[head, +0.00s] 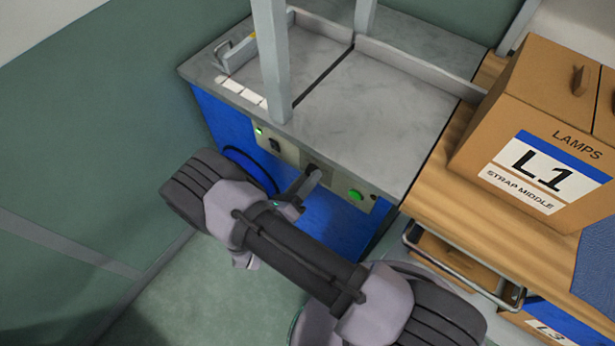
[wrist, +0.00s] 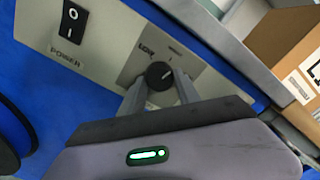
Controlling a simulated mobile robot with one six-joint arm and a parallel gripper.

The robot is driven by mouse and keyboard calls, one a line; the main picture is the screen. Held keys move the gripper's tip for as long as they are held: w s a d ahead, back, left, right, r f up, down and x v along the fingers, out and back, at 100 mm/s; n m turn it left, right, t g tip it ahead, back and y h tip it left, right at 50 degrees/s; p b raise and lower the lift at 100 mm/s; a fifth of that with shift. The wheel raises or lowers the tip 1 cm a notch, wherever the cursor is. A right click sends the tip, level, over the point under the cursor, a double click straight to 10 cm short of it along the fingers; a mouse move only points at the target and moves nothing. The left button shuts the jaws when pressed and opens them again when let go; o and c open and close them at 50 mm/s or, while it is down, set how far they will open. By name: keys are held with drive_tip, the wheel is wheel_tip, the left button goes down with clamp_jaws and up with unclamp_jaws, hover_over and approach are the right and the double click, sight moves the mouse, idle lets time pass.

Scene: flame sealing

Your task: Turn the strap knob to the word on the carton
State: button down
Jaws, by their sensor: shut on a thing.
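The strap knob (wrist: 159,75) is a round black dial on a grey panel of the blue strapping machine. My gripper (wrist: 161,84) is shut on it, with one finger on each side. A pale mark on the knob seems to point up and to the right, away from the word LOW at its upper left. A second word above the knob is too small to read surely. In the head view my gripper (head: 314,172) reaches the panel and mostly hides the knob. The carton (head: 535,130) at right reads LAMPS, L1, STRAP MIDDLE.
A power switch (wrist: 73,20) is left of the knob. A green button (head: 356,195) is to its right in the head view. The machine's marble-look top (head: 385,110) is bare, with a grey post (head: 274,60) rising from it. The carton stands on a wooden surface (head: 430,200).

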drive_tip(key=shift+n, duration=1.2)
drive_tip(key=c, duration=0.9)
unclamp_jaws()
drive_tip(key=p+v, duration=0.3)
drive_tip(key=v, duration=1.4)
drive_tip(key=shift+s+a+f, duration=0.1)
drive_tip(key=shift+s+a, duration=0.05)
drive_tip(key=shift+s, duration=0.05)
